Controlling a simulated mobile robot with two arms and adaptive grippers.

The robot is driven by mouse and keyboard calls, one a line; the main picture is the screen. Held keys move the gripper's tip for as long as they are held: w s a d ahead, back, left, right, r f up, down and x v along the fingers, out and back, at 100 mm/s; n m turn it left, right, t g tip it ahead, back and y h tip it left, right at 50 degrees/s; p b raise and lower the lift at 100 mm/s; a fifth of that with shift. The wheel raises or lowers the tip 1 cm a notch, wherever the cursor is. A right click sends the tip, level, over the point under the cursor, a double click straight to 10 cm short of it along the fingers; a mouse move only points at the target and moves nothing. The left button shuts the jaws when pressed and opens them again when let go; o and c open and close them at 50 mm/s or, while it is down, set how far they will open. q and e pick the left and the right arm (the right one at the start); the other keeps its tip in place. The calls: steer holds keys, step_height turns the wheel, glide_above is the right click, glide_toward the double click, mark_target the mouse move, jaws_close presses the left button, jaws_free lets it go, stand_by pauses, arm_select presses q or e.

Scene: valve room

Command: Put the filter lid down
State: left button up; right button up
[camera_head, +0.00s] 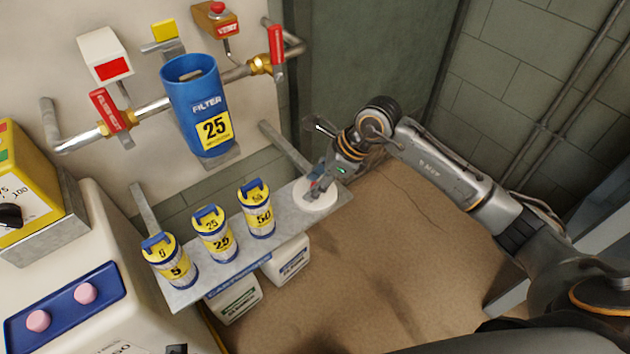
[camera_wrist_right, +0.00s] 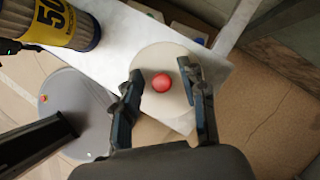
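The filter lid (camera_head: 316,202) is a white round disc at the right end of the grey shelf (camera_head: 240,262). It also shows in the right wrist view (camera_wrist_right: 163,57), with a red knob (camera_wrist_right: 161,83) at its middle. It appears to lie flat on the shelf, close to the front edge. My right gripper (camera_head: 315,188) is over the lid. In the wrist view its fingers (camera_wrist_right: 160,100) stand on both sides of the knob, with gaps to it, so it is open. The blue filter housing (camera_head: 190,95), marked 25, hangs on the wall pipe with its top open. My left gripper does not show.
Three cartridges, marked 5 (camera_head: 176,272), 25 (camera_head: 222,246) and 50 (camera_head: 263,221), stand on the shelf left of the lid. White boxes (camera_head: 290,260) sit below it. Red-handled valves (camera_head: 277,50) flank the housing. The brown floor in front is clear.

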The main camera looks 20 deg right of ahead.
steer(key=shift+r, duration=0.15)
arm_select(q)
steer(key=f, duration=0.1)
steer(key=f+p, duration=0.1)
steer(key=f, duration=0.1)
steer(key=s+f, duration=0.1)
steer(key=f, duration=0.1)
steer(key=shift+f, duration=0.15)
arm_select(e)
steer(key=v, duration=1.2)
